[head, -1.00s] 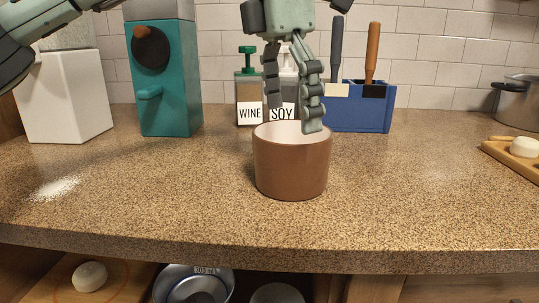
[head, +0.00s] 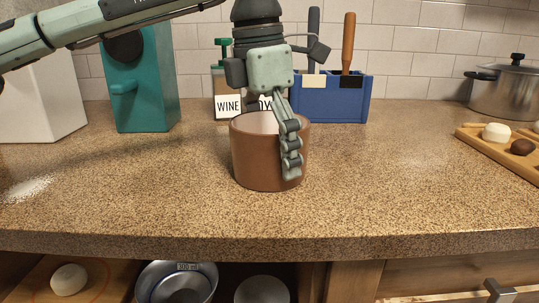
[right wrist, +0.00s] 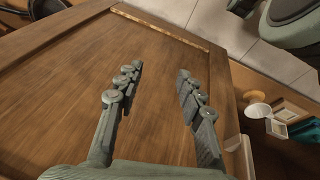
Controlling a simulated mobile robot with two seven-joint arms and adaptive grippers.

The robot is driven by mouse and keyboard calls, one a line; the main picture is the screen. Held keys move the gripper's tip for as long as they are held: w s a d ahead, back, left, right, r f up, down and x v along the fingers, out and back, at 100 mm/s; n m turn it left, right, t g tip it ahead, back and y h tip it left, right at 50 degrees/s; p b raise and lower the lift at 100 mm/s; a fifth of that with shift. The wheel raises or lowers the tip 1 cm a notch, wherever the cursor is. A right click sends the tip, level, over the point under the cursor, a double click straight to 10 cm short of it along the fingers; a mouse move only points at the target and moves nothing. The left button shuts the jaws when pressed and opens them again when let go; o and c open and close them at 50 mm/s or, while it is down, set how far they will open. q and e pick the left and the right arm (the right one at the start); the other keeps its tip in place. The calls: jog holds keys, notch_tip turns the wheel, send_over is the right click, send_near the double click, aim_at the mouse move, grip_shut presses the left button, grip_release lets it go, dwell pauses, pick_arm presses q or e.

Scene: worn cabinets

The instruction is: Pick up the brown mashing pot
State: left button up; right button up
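The brown mashing pot (head: 252,158) stands upright on the speckled counter in the head view, its pale inside partly showing. My left gripper (head: 290,150) is over it from above. One finger hangs down outside the pot's front right wall. The other finger is hidden behind the palm and the rim, so I cannot tell if the fingers grip the wall. My right gripper (right wrist: 158,72) is open and empty in the right wrist view, in front of a wooden panel.
Behind the pot are the WINE bottle (head: 228,103), a partly hidden second bottle and a blue utensil holder (head: 345,103). A teal machine (head: 150,92) stands left. A steel pot (head: 510,92) and a wooden board (head: 490,147) are right. The counter beside the pot is clear.

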pick_arm(q)
jog(key=c, duration=1.2)
jog(key=shift+r, duration=0.1)
jog(key=shift+c, duration=0.6)
